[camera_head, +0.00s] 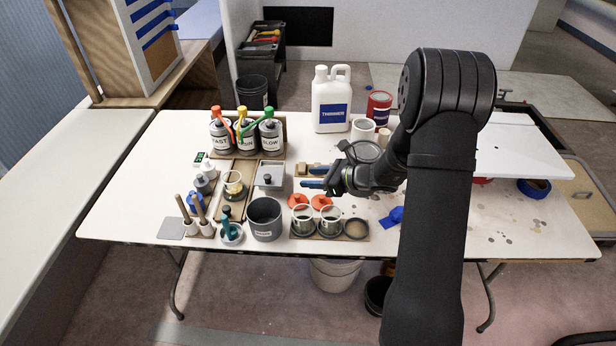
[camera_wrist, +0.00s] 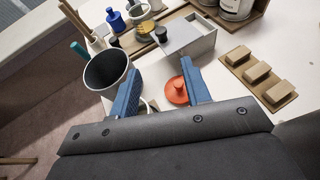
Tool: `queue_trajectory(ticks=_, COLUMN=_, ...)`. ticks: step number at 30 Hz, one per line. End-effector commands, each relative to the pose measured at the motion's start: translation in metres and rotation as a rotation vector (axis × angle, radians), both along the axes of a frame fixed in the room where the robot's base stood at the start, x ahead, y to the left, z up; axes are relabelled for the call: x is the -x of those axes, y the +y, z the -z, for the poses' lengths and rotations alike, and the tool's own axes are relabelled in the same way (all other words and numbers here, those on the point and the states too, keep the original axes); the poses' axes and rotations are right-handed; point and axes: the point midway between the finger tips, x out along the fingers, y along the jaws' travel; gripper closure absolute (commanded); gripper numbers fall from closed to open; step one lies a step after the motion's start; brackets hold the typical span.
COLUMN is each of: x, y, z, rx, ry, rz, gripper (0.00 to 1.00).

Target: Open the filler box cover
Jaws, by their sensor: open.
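The filler box (camera_head: 270,170) is a small grey square box left of centre on the table.
A grey pot (camera_head: 265,218) stands in front of the box. Orange lids (camera_head: 298,200) and cups (camera_head: 302,222) lie near my gripper. Pump bottles (camera_head: 271,135) stand behind the box. Wooden blocks (camera_wrist: 257,73) lie at the right in the wrist view. A thinner jug (camera_head: 331,105) stands further back.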

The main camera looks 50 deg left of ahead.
Motion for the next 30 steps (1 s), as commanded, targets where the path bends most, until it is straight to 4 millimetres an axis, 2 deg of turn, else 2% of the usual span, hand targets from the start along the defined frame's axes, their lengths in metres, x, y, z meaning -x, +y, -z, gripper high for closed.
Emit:
queue_trajectory(ticks=5, x=0.019, y=0.021, z=-0.008, rx=-0.002, ry=-0.080, rz=-0.169, gripper=0.56)
queue_trajectory(ticks=9, x=0.048, y=0.047, z=-0.018, rx=0.020, ry=-0.227, rz=-0.448, gripper=0.56)
queue_trajectory(ticks=15, x=0.074, y=0.076, z=-0.031, rx=0.099, ry=-0.483, rz=-0.833, gripper=0.56)
queue_trajectory(ticks=20, x=0.079, y=0.099, z=-0.049, rx=0.203, ry=-0.716, rz=-1.085, gripper=0.56)
queue_trajectory(ticks=24, x=0.074, y=0.120, z=-0.072, rx=0.317, ry=-0.925, rz=-1.242, gripper=0.56)
queue_trajectory(ticks=30, x=0.066, y=0.142, z=-0.105, rx=0.449, ry=-1.133, rz=-1.344, gripper=0.56)
